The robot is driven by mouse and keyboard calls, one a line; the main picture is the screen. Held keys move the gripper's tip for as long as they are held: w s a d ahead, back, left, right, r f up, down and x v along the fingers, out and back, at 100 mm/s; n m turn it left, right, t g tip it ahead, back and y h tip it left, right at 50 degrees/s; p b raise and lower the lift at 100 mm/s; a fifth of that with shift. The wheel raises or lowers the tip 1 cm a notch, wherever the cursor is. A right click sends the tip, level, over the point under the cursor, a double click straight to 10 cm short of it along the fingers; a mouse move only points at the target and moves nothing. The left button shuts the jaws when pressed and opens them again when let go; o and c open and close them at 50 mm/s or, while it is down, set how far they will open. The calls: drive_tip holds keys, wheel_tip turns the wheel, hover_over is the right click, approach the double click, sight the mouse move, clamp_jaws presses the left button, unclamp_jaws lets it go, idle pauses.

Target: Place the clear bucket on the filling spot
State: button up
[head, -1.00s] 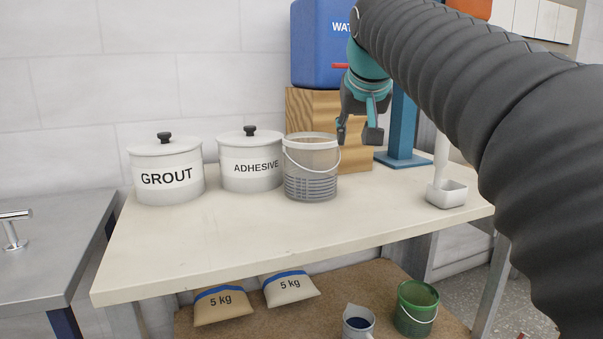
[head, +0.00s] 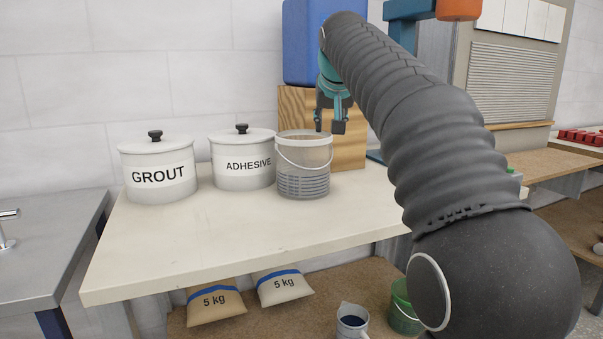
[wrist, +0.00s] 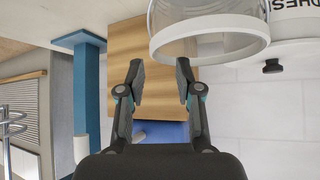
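The clear bucket (head: 303,182) stands upright on the cream worktop (head: 200,240), in front of the wooden block (head: 349,150) and to the right of the adhesive pot. It has a pale rim and a wire handle hanging down its front. My gripper (head: 330,128) is above the bucket's right rim, apart from it. In the wrist view my gripper (wrist: 161,82) is open with nothing between its fingers, and the bucket (wrist: 205,45) shows beyond the fingertips to the upper right. I cannot make out a marked filling spot; my arm hides part of the worktop.
A grout pot (head: 158,180) and an adhesive pot (head: 242,165) stand left of the bucket. A blue tank (head: 305,45) sits on the wooden block. Bags, a jug (head: 352,320) and a green bucket (head: 402,315) are on the lower shelf. The worktop's front is clear.

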sight(328, 135)
drive_tip(key=shift+x, duration=2.8)
drive_tip(key=shift+s+d, duration=0.1)
drive_tip(key=shift+s, duration=0.05)
clamp_jaws()
